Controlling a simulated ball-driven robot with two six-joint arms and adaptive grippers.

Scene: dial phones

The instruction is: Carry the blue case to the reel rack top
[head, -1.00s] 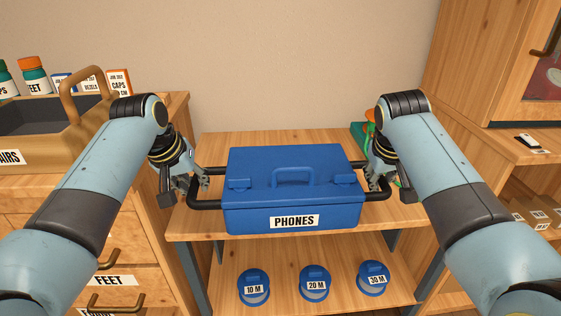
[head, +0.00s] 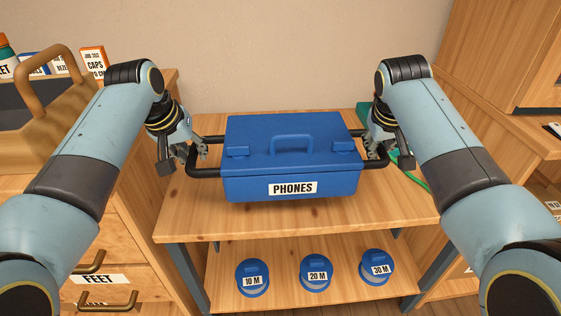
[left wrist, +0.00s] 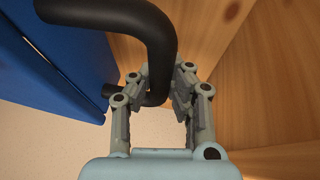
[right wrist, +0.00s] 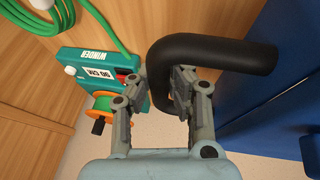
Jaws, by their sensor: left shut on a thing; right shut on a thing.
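The blue case (head: 290,160) has a "PHONES" label, a blue top handle and black bar handles on both sides. In the head view it is level, over the wooden top of the reel rack (head: 250,221); I cannot tell whether its base touches the top. My left gripper (head: 194,153) is shut on the left black handle, which also shows in the left wrist view (left wrist: 153,40). My right gripper (head: 374,150) is shut on the right black handle, seen in the right wrist view (right wrist: 215,55). Part of the rack top behind the case is hidden.
Several labelled blue reels, such as the 20 M reel (head: 316,272), sit on the lower shelf. A green winder (right wrist: 105,75) with a green hose stands on the right, close to my right gripper. Drawers and a wooden carrier (head: 50,140) are at the left. The front strip of the top is clear.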

